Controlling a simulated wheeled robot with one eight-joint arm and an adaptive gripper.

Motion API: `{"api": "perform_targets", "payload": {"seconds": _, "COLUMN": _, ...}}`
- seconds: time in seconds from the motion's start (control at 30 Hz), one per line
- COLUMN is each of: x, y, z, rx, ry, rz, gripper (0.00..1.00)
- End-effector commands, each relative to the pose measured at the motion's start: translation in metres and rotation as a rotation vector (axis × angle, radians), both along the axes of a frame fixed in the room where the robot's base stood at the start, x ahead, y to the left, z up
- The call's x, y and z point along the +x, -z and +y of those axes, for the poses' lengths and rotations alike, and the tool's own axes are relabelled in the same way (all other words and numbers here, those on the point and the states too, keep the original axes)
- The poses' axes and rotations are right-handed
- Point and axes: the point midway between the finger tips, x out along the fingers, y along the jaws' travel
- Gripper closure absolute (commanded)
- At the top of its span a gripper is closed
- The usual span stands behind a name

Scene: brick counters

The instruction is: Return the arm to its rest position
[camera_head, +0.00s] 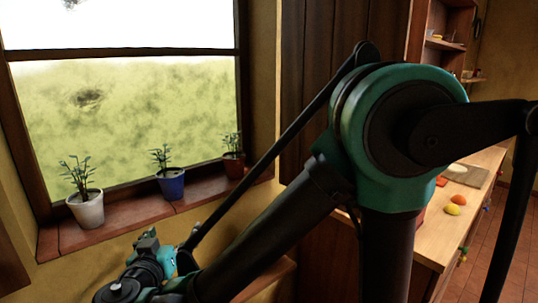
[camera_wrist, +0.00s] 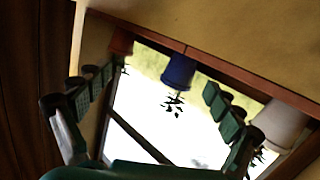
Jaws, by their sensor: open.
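My arm fills the middle and right of the head view, with a large green and black joint and dark links. The wrist end of the arm hangs low at the lower left, below the window sill. In the wrist view my gripper (camera_wrist: 158,105) is open, with its two padded fingers wide apart and nothing between them. The window and its potted plants lie beyond the fingers and look upside down there. The fingertips are not clear in the head view.
A white pot (camera_head: 86,209), a blue pot (camera_head: 171,183) and a red pot (camera_head: 233,165) with plants stand on the brick sill (camera_head: 125,225). A wooden counter (camera_head: 438,235) at the right bears an orange item (camera_head: 458,199) and a yellow item (camera_head: 452,210).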

Motion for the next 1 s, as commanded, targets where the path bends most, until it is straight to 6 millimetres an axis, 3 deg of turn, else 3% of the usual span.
{"api": "perform_targets", "payload": {"seconds": 0.27, "x": 0.059, "y": 0.032, "z": -0.067, "rx": -0.126, "ry": 0.108, "rz": 0.162, "gripper": 0.07}}
{"api": "perform_targets", "payload": {"seconds": 0.5, "x": 0.104, "y": 0.077, "z": -0.163, "rx": -0.241, "ry": 0.209, "rz": 0.407, "gripper": 0.07}}
{"api": "perform_targets", "payload": {"seconds": 0.73, "x": 0.116, "y": 0.118, "z": -0.249, "rx": -0.280, "ry": 0.252, "rz": 0.639, "gripper": 0.07}}
{"api": "perform_targets", "payload": {"seconds": 1.0, "x": 0.100, "y": 0.158, "z": -0.331, "rx": -0.240, "ry": 0.247, "rz": 0.873, "gripper": 0.07}}
